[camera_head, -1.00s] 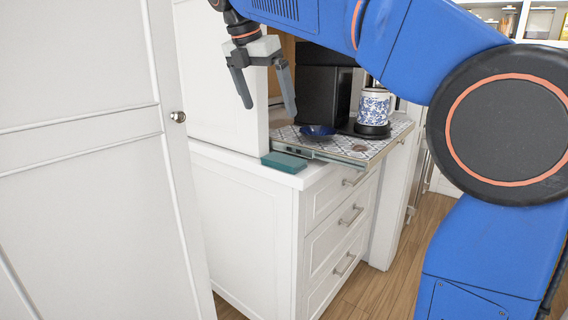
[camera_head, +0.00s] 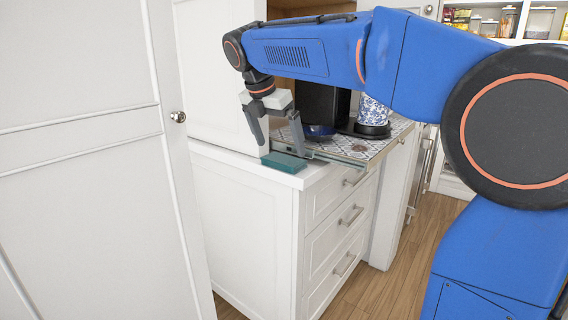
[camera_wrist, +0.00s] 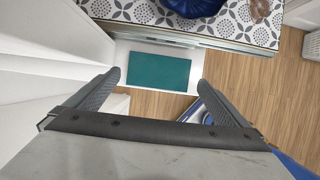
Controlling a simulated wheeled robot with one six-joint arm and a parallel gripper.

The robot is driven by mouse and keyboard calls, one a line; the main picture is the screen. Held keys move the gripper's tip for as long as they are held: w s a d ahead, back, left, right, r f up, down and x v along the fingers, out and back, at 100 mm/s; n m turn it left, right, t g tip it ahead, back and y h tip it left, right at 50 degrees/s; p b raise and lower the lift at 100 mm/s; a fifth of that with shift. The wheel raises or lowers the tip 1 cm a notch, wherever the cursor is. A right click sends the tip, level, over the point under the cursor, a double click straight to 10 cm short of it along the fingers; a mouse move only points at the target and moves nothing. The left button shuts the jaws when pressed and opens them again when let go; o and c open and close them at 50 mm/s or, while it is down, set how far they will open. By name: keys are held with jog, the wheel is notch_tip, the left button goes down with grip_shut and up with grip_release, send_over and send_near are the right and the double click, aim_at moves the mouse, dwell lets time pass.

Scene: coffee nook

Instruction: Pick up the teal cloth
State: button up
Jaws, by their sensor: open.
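The teal cloth (camera_head: 284,162) lies folded flat on the white countertop near its front left corner, beside the patterned pull-out tray. In the wrist view the teal cloth (camera_wrist: 159,70) is a flat rectangle ahead of the fingers and between their lines. My gripper (camera_head: 281,148) points down over the cloth with its fingers apart and nothing between them. In the wrist view my gripper (camera_wrist: 158,85) also shows open and empty. In the head view the fingers overlap part of the cloth's upper area; I cannot tell the exact height gap.
A black appliance (camera_head: 322,108) stands behind. A white cabinet wall (camera_head: 217,75) rises close to the left.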

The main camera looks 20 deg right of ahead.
aim_at(284, 158)
jog(key=shift+x, duration=2.5)
jog(key=shift+a, duration=0.15)
jog(key=c, duration=0.8)
jog(key=shift+r, duration=0.1)
jog(key=shift+r, duration=0.3)
jog(key=v, duration=0.2)
jog(key=shift+w+r, duration=0.1)
jog(key=shift+r, duration=0.35)
jog(key=s+a, duration=0.3)
jog(key=a, duration=0.1)
jog(key=s+a, duration=0.4)
jog(key=a, duration=0.1)
jog(key=s+a, duration=0.3)
jog(key=a, duration=0.2)
jog(key=shift+s, duration=0.2)
